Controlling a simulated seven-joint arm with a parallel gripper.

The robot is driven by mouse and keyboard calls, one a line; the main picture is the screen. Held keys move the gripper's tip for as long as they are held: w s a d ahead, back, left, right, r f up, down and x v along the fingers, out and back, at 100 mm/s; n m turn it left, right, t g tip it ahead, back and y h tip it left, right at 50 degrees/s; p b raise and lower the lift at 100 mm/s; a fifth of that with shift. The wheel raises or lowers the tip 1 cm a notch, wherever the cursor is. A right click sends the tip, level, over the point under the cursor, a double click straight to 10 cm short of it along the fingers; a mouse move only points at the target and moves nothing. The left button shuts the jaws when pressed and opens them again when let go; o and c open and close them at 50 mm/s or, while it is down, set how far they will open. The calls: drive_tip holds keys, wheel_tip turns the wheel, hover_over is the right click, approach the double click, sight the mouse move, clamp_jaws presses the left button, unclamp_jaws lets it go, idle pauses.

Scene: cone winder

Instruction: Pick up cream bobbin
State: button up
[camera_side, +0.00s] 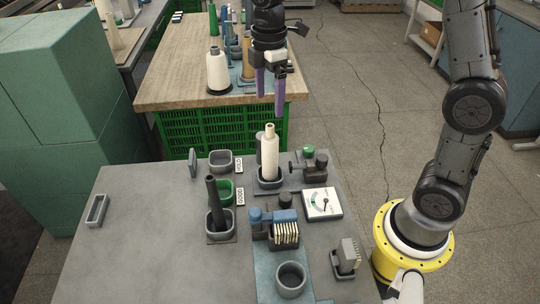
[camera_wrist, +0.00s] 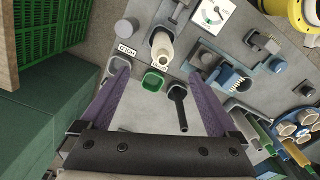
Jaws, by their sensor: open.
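The cream bobbin (camera_side: 269,155) stands upright in a dark square holder (camera_side: 267,182) on the grey bench. In the wrist view the cream bobbin (camera_wrist: 162,48) shows beyond the fingertips, slightly above the gap between them. My gripper (camera_side: 270,106) has two purple fingers pointing down, apart and empty, with the tips above the bobbin's top in the side view. In the wrist view my gripper (camera_wrist: 157,72) is open, and nothing lies between its fingers.
A dark post (camera_side: 213,201) stands in a holder on the left. Green (camera_side: 225,191) and grey (camera_side: 221,161) cups, a dial gauge (camera_side: 322,204) and a blue clamp (camera_side: 284,216) surround the bobbin. A wooden table (camera_side: 170,88) with a cream cone (camera_side: 217,74) stands behind.

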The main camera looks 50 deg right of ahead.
sight(270, 124)
wheel_tip(270, 124, down, 7)
drive_tip(key=shift+s+f, duration=0.1)
drive_tip(key=shift+f, duration=0.05)
drive_tip(key=shift+s+a+f, duration=0.1)
drive_tip(key=shift+f, duration=1.2)
drive_tip(key=shift+s+a+f, duration=0.1)
drive_tip(key=shift+f, duration=1.2)
drive_tip(key=c, duration=1.3)
drive_tip(key=shift+r, duration=0.2)
drive_tip(key=shift+c, duration=0.3)
drive_tip(key=shift+w+r, duration=0.1)
drive_tip(key=shift+r, duration=0.45)
drive_tip(key=s+r, duration=1.4)
drive_tip(key=r, duration=0.3)
drive_tip(key=shift+d+r, duration=0.3)
drive_tip(key=shift+r, duration=0.1)
